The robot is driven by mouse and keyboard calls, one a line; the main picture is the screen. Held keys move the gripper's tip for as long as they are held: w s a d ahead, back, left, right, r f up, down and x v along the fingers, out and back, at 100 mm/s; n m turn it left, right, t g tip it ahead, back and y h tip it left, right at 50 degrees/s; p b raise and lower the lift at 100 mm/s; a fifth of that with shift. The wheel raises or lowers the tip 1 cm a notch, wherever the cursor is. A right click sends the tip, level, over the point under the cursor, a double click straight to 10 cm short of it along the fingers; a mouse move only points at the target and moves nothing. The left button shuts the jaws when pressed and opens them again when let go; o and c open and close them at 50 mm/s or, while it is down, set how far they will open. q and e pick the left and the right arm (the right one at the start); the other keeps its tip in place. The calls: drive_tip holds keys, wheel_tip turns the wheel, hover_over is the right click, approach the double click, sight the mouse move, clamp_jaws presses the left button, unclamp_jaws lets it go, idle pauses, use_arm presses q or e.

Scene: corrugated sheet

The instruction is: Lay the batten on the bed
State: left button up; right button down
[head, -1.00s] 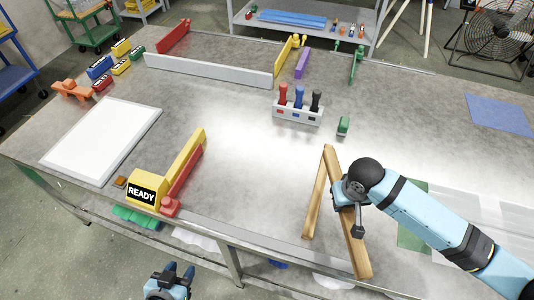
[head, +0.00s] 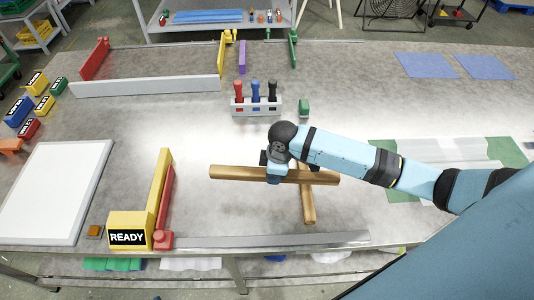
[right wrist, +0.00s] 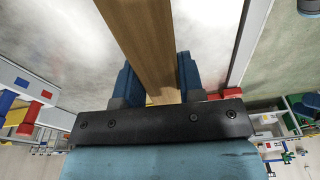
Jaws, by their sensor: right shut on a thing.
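A wooden batten (head: 235,173) lies crosswise in the head view, in the grasp of my right gripper (head: 275,174). In the right wrist view the batten (right wrist: 148,40) runs between the two blue fingers of the right gripper (right wrist: 157,85). A second wooden batten (head: 308,205) points toward the front edge, passing below the held one; I cannot tell if they touch. A flat white board with a grey rim (head: 52,190) lies at the left of the table; I cannot tell whether it is the bed. My left gripper is out of view.
A yellow READY block (head: 128,230) with a red bar (head: 165,200) stands at the front left. A grey rack (head: 256,107) holds red, blue and black-handled tools. White and green sheets (head: 440,150) lie at the right. A long grey strip (head: 270,240) lies along the front edge.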

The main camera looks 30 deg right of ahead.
drive_tip(key=w+d+f+n+g, duration=0.1)
drive_tip(key=w+n, duration=0.3)
drive_tip(key=n, duration=0.5)
drive_tip(key=w+d+f+n+g+b, duration=0.1)
drive_tip(key=w+n, duration=0.3)
drive_tip(key=n, duration=0.6)
drive_tip(key=shift+d+h, duration=0.3)
drive_tip(key=shift+d, duration=0.15)
drive_tip(key=shift+w+r, duration=0.1)
drive_tip(key=shift+f+b, duration=2.4)
drive_tip(key=shift+f, duration=2.45)
drive_tip(key=c, duration=0.6)
unclamp_jaws()
drive_tip(key=shift+c, duration=0.2)
